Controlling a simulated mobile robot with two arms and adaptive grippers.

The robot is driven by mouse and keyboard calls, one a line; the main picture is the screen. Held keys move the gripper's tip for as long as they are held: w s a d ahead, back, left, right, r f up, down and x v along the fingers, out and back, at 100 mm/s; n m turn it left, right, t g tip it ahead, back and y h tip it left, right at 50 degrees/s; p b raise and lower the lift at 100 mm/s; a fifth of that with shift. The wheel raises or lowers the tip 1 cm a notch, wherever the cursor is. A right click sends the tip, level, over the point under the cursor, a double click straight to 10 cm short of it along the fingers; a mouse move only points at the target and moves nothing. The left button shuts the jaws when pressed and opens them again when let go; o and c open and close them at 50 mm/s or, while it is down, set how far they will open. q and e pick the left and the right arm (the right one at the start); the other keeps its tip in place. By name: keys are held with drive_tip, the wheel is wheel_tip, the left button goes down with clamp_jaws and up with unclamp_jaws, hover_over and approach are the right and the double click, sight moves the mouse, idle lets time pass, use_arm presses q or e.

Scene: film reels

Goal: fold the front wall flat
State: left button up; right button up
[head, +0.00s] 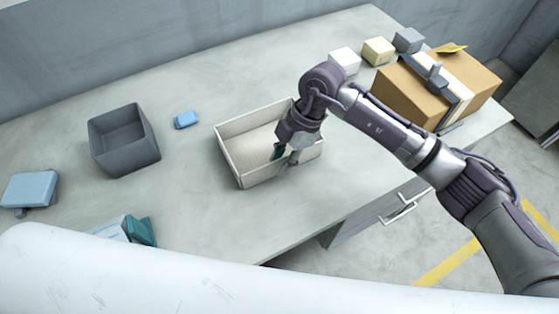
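A shallow beige open box (232,157) stands on the grey table, its walls upright as far as I can see. Its front wall (261,174), on the near side, runs from the near corner up to the right. My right gripper (285,156) points down at the right half of the box, close to this front wall. Its fingers are small and partly overlap the wall, so I cannot tell whether they touch it or how far apart they are. The arm hides the box's back right corner. My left gripper is not in view.
A dark grey bin (124,155), a small blue block (186,119) and a blue object (30,187) stand left. A cardboard box (408,94) and several small blocks stand at the back right. A teal item (141,231) lies near the front. Table around the beige box is clear.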

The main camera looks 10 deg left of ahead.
drive_tip(key=shift+x, duration=0.9)
drive_tip(key=shift+c, duration=0.3)
clamp_jaws()
